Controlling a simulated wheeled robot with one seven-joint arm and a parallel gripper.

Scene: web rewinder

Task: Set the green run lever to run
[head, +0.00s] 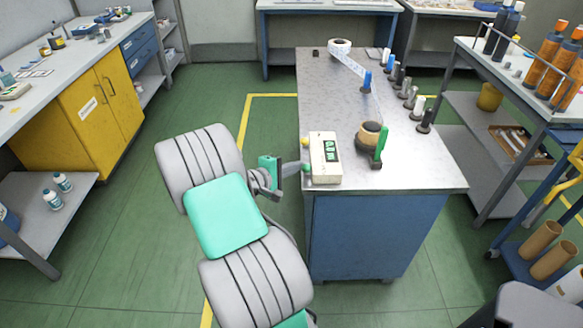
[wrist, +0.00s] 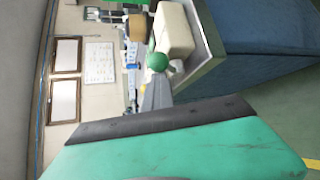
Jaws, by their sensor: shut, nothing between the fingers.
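The cream control box (head: 325,158) with a lit green display stands at the left edge of the grey bench. A green ball-ended lever (head: 306,168) sticks out from its left side. In the wrist view, the green ball (wrist: 157,62) is just beyond my gripper (wrist: 150,122), with the cream box (wrist: 176,30) behind it. In the head view, my gripper (head: 282,171) is just left of the green ball, shut and empty. I cannot tell whether it touches the ball. The lever's shaft is mostly hidden.
A yellow knob (head: 304,141) is on the box's left side. A brown roll (head: 370,134) on a spindle and an upright green handle (head: 381,145) stand right of the box. Open green floor lies left of the bench (head: 455,181).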

